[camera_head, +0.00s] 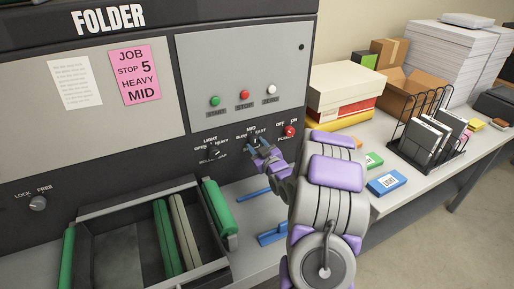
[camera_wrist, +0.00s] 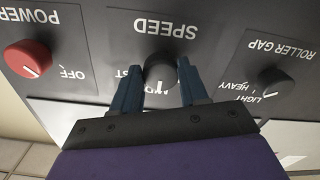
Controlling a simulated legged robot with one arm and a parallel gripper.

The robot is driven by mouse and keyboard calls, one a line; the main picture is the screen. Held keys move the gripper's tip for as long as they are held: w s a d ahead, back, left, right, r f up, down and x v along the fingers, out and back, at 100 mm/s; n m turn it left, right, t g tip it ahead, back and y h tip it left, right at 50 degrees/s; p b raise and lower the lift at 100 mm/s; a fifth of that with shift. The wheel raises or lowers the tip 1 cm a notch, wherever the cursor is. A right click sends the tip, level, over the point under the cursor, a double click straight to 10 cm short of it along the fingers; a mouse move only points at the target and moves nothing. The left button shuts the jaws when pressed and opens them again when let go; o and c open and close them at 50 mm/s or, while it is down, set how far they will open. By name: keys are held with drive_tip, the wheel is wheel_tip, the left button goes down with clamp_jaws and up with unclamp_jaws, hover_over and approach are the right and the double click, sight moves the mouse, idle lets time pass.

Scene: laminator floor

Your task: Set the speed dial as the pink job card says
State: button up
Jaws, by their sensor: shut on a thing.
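The pink job card (camera_head: 135,74) on the folder's panel reads JOB, STOP 5, HEAVY, MID. The speed dial (camera_wrist: 160,72) is a dark round knob under the SPEED label, which appears upside down in the wrist view. My gripper (camera_wrist: 160,84) has its two blue fingers on either side of the dial and is shut on it. The MID and FAST lettering beside the dial is partly covered, and a pale pointer mark seems to face the MID side. In the head view my gripper (camera_head: 258,146) is at the panel and hides most of the dial.
The roller gap dial (camera_wrist: 275,78) and the red power knob (camera_wrist: 28,58) sit on either side of the speed dial. A lock knob (camera_head: 38,203) is at the far left. Push buttons (camera_head: 244,94) are above. A tray with green-edged guides (camera_head: 220,208) stands below left.

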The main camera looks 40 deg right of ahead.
drive_tip(key=o, duration=1.1)
drive_tip(key=shift+c, duration=0.2)
drive_tip(key=shift+s, duration=0.15)
drive_tip(key=p+v, duration=1.2)
drive_tip(key=v, duration=0.5)
drive_tip(key=shift+p, duration=0.4)
